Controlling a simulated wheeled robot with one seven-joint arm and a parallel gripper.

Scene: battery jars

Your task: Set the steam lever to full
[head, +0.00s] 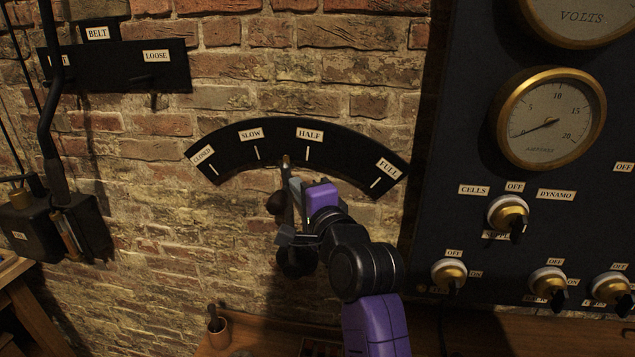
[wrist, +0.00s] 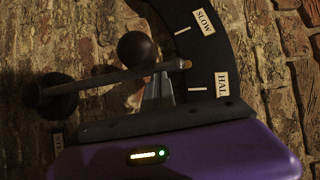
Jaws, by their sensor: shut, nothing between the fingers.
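The steam lever is a thin rod with a dark ball knob (head: 277,203). Its pointer tip (head: 285,160) stands between the SLOW and HALF marks of the black arc plate (head: 235,155), nearer HALF. The FULL label (head: 388,168) is at the plate's right end. My gripper (head: 293,186) is shut and empty, on the HALF side of the lever, partly covering it. In the wrist view the fingertips (wrist: 158,88) are at the rod (wrist: 115,78), across from the knob (wrist: 137,50); I cannot tell whether they touch. The pivot (wrist: 58,97) is at the left.
A dark panel with gauges (head: 548,118) and brass switches (head: 508,213) stands to the right. A belt shifter plate (head: 118,65) and a dark box with a lever (head: 60,225) are at the left.

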